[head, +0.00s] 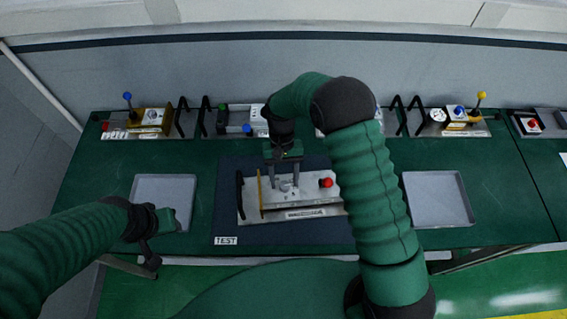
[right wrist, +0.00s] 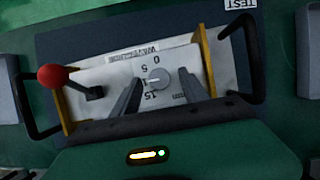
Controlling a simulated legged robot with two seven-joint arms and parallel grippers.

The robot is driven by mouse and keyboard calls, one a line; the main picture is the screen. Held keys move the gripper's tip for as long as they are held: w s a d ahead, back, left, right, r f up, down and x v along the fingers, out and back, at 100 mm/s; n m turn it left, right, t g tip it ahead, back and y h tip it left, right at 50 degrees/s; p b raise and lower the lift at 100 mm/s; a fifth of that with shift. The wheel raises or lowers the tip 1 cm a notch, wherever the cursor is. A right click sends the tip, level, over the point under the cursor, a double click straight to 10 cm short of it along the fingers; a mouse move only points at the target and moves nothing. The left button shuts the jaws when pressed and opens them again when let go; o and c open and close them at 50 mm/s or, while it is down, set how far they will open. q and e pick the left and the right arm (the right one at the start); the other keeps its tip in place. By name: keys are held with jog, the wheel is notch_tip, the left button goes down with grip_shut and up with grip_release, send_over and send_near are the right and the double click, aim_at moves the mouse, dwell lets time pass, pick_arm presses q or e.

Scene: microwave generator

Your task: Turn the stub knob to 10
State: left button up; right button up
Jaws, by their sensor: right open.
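The microwave generator (head: 310,212) is a pale panel with end handles on a dark mat. Its stub knob (right wrist: 158,82) is a small grey round knob on the panel's face, also visible in the head view (head: 286,186). Upside-down figures 0, 5 and 15 show around it in the right wrist view; I cannot see a 10 or read the setting surely. My right gripper (right wrist: 159,75) is open, with one finger on each side of the knob; contact is not visible. In the head view this gripper (head: 284,182) points down over the panel. My left gripper (head: 160,222) is by the left tray, its jaws unclear.
A red ball lever (right wrist: 57,76) and a yellow plate (right wrist: 206,65) stand on the panel near the knob. Grey trays lie at left (head: 165,185) and right (head: 437,205). Several other devices line the table's back. A TEST label (head: 226,240) marks the mat.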

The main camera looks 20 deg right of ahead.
jog(key=b+v, duration=0.3)
jog(key=v, duration=1.3)
jog(key=shift+s, duration=0.1)
